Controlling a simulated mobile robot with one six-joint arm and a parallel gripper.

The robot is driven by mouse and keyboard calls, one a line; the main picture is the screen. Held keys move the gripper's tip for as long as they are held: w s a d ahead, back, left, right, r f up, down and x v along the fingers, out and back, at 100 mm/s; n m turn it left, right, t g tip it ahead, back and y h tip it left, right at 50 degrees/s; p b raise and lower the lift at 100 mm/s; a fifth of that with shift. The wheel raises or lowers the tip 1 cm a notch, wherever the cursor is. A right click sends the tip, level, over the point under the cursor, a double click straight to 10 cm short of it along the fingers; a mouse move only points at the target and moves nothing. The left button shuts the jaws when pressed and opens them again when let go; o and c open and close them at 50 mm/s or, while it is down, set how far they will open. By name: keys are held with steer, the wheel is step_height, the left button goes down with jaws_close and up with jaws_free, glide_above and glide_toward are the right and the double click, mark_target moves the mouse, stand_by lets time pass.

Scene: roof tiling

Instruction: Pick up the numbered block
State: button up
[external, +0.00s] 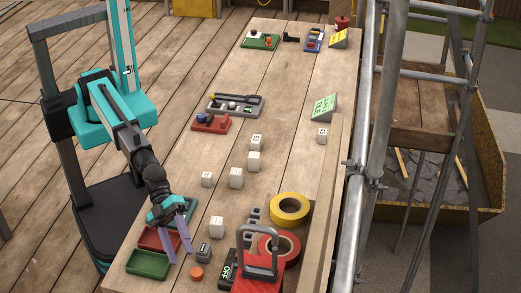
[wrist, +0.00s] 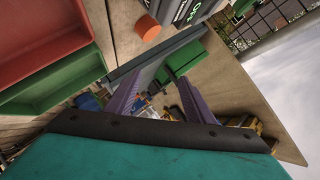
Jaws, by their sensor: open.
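Several pale numbered blocks stand on the long wooden table in the external view: one near the front (external: 217,228), two behind it (external: 207,179) (external: 236,178), two farther back (external: 253,161) (external: 256,142) and one at the right (external: 322,135). A darker grey block (external: 203,253) is at the front. Which block the task means, I cannot tell. My gripper (external: 181,256) is open and empty, its purple fingers pointing down over the trays, left of the front blocks. In the wrist view the gripper (wrist: 160,84) has nothing between its fingers, and I make out no numbered block.
A red tray (external: 158,239) and a green tray (external: 148,264) lie beside my gripper. An orange cylinder (external: 197,272), yellow tape roll (external: 289,209), red tape roll (external: 279,249) and red-based clamp-like device (external: 258,275) crowd the front. Scaffold poles (external: 375,140) edge the right side.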

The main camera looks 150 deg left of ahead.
mark_target(207, 173)
steer(key=s+a+r+n, duration=0.1)
steer(key=s+a+n, duration=0.15)
steer(key=a, duration=0.55)
steer(key=s+a+n, duration=0.2)
steer(key=a+n, duration=0.1)
steer(key=a, duration=0.6)
steer(key=s+a+g+h+p, duration=0.1)
steer(key=s+a, duration=0.2)
steer(key=s, duration=0.2)
steer(key=s+a+f+h+p, duration=0.1)
steer(key=s+a, duration=0.3)
steer(key=s+a+g+h+p, duration=0.1)
steer(key=s+a, duration=0.2)
steer(key=s, duration=0.2)
steer(key=shift+s+a+f+n+g, duration=0.3)
steer(key=shift+s+a+f+n, duration=0.05)
steer(key=shift+a, duration=0.05)
steer(key=s+a+h+p, duration=0.1)
steer(key=s, duration=0.5)
steer(key=s+a+m+h+p, duration=0.1)
steer(key=s, duration=0.5)
steer(key=s+a+m+h, duration=0.1)
steer(key=s+h, duration=0.1)
steer(key=s, duration=0.4)
steer(key=shift+f+p, duration=0.3)
steer(key=shift+p, duration=0.1)
steer(key=shift+s+a+f+m, duration=0.1)
steer(key=shift+s+f+m, duration=0.2)
steer(key=shift+f+m, duration=0.1)
steer(key=shift+w, duration=0.15)
